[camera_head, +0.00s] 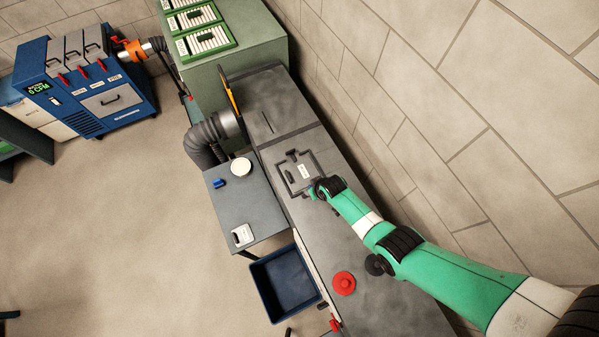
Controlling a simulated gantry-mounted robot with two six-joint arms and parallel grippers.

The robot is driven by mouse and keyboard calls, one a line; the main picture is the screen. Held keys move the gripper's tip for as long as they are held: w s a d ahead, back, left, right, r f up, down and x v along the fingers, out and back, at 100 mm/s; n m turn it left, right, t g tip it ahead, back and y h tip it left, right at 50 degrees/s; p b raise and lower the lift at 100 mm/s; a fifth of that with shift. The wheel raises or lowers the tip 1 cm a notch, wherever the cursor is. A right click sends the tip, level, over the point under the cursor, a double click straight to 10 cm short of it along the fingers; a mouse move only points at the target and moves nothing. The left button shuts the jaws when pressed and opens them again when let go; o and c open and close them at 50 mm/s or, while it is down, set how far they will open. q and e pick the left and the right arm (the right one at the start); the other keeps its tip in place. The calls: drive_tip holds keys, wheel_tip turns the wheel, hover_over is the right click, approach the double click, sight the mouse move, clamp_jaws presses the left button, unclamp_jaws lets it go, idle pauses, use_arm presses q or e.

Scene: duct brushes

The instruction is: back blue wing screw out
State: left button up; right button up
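My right gripper (315,190) is at the lower right corner of a framed hatch (283,163) on top of the long grey duct (350,250). Its small fingertips are close to the hatch edge; whether they touch or hold anything is too small to tell. The hatch carries a black handle and a white label. A small blue piece (219,183), possibly a wing screw, lies on the grey side table (235,208). No blue screw can be made out at the hatch; the gripper hides its corner. My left gripper is not in view.
A white round dish (241,167) and a small white device (242,235) are on the side table. A dark blue bin (284,284) stands below it. A red knob (344,283) sits on the duct. A block wall (440,110) runs close along the duct's right.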

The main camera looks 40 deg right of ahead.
drive_tip(key=shift+f, duration=0.1)
clamp_jaws()
